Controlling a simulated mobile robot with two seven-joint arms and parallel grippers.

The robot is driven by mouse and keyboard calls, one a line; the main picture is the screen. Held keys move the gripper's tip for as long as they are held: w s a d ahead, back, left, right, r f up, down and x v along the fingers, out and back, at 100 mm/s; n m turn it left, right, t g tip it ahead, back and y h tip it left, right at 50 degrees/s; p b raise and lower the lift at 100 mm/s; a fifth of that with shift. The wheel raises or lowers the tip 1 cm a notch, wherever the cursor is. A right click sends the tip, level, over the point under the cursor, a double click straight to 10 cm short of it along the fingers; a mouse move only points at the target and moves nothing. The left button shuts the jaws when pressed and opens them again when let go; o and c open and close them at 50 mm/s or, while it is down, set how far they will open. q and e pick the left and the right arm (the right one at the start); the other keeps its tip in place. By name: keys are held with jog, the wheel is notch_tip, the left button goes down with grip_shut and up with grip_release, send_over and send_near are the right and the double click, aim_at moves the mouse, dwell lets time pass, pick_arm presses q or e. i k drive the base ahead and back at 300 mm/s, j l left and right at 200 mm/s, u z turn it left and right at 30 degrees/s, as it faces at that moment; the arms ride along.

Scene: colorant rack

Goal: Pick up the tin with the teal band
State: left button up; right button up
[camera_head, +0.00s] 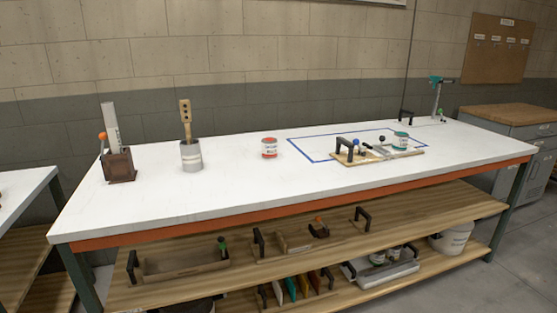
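Small tools lie on the board to the left of the tin. A similar tin with a red band (269,148) stands upright on the bench, left of the board and apart from it. Neither of my grippers is in view.
A brown box (118,166) and a grey can with a wooden paddle (191,156) stand at the left. A teal-topped stand (438,98) rises at the back right. Shelves below hold trays and a white bucket (453,238). The bench's front middle is clear.

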aim_at(399, 142)
jog(key=i+l+u, duration=0.15)
jog(key=l+u, duration=0.25)
jog(key=i+l+u, duration=0.1)
jog(key=l+u, duration=0.7)
jog(key=l, duration=0.5)
jog(key=l+u, duration=0.35)
jog(key=l, duration=1)
jog(key=k+l, duration=0.15)
jog(key=l, duration=0.3)
jog(key=l+u, duration=0.1)
jog(key=l, duration=0.4)
jog(key=k+l, duration=0.15)
jog(key=l, duration=0.3)
jog(key=k+l, duration=0.1)
jog(key=l, duration=0.35)
jog(key=k+l, duration=0.1)
jog(key=l, duration=0.35)
jog(key=l+u, duration=0.1)
jog(key=l, duration=0.35)
jog(key=k, duration=0.05)
